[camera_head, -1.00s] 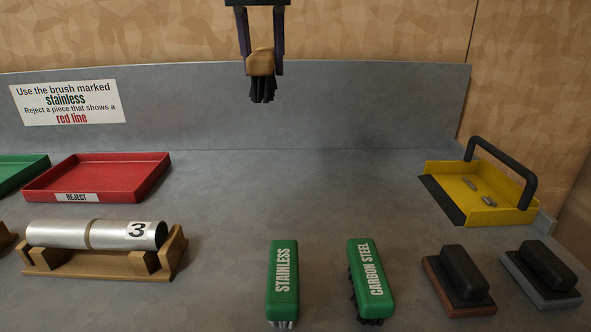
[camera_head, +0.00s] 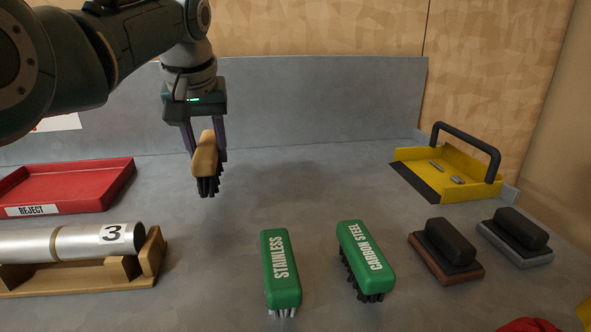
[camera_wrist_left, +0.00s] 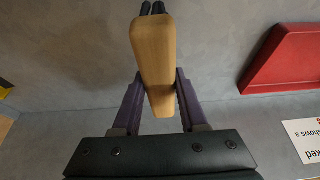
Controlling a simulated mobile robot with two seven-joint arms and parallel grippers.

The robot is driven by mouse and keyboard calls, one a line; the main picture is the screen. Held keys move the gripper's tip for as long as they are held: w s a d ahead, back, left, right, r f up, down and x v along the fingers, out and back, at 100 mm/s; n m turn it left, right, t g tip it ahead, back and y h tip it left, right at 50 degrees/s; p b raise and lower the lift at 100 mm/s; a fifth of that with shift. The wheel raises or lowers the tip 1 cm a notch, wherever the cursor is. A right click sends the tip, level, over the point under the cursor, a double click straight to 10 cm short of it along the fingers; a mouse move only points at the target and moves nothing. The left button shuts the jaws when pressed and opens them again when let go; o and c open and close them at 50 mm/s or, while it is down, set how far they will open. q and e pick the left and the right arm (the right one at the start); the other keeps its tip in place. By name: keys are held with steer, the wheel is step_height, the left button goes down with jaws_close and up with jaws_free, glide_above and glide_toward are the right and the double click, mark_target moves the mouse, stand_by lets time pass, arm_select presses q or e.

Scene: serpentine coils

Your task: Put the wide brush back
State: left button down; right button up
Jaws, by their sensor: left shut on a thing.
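The wide brush (camera_head: 206,160) has a tan wooden back and black bristles that point down. My left gripper (camera_head: 205,150) is shut on it and holds it in the air above the grey bench, toward the back panel. In the left wrist view the brush's wooden back (camera_wrist_left: 154,55) sits between the two purple fingers (camera_wrist_left: 157,95), with dark bristles at its far end. My right gripper is not in view.
Two green brushes, marked STAINLESS (camera_head: 281,270) and CARBON STEEL (camera_head: 363,258), lie in front. Two dark-handled blocks (camera_head: 447,252) (camera_head: 517,236) and a yellow dustpan (camera_head: 448,175) are at right. A red REJECT tray (camera_head: 75,186) and a cradled pipe (camera_head: 75,242) are at left.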

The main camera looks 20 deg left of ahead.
arm_select(q)
steer(key=shift+f+b, duration=0.55)
steer(key=shift+f, duration=1.65)
steer(key=shift+f, duration=0.1)
steer(key=shift+c, duration=2.2)
jaws_free()
